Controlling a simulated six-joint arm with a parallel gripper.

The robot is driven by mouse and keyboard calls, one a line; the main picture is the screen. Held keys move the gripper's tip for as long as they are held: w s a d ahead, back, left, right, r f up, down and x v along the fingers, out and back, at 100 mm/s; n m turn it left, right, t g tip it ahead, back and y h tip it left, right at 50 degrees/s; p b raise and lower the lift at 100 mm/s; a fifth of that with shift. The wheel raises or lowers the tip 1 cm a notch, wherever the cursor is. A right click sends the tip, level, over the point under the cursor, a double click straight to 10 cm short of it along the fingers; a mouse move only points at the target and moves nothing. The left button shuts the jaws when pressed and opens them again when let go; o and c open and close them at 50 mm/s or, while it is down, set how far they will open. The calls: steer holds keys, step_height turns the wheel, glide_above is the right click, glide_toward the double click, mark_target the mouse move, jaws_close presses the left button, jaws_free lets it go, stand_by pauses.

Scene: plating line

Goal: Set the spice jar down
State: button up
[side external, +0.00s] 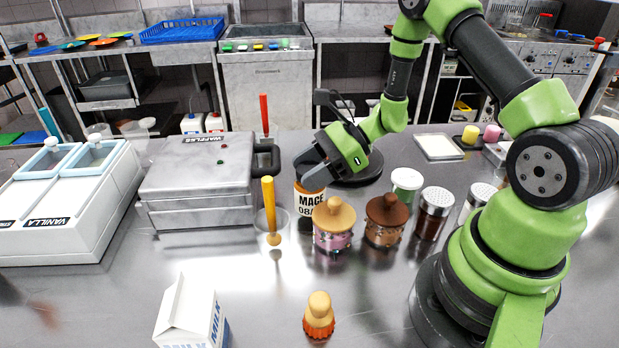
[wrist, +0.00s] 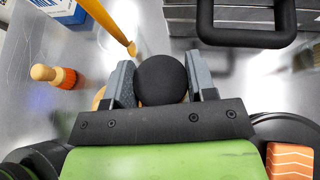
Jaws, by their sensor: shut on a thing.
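The spice jar (side external: 311,204), with a white label reading MACE and an orange band near its top, is upright in the side view. My gripper (side external: 311,178) is over its top, with the fingers closed around it from above. In the wrist view a round black top (wrist: 161,80) sits between the two fingers of my gripper (wrist: 162,78). The jar's lower edge is close to the steel counter (side external: 375,305), partly behind a pink jar. I cannot tell whether it touches the counter.
A glass with a yellow-handled tool (side external: 268,205) stands just left of the jar. The pink jar (side external: 333,228), a brown jar (side external: 385,225) and shakers (side external: 434,213) stand to the right. A waffle iron (side external: 205,170) is at left.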

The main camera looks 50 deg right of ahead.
step_height(320, 180, up, 9)
steer(key=shift+f, duration=0.15)
step_height(320, 180, up, 5)
steer(key=w+a+n+g+y, duration=0.15)
steer(key=w+a, duration=0.35)
steer(key=a, duration=0.7)
steer(key=w+a+n+g, duration=0.3)
steer(key=w+a, duration=0.1)
steer(key=a, duration=0.8)
steer(key=shift+w+d+f, duration=0.1)
steer(key=shift+d+f, duration=0.05)
steer(key=shift+f, duration=3.65)
steer(key=shift+d+f, duration=0.1)
steer(key=shift+f, duration=3.7)
steer(key=shift+f, duration=0.15)
steer(key=o, duration=1.2)
steer(key=shift+o, duration=0.2)
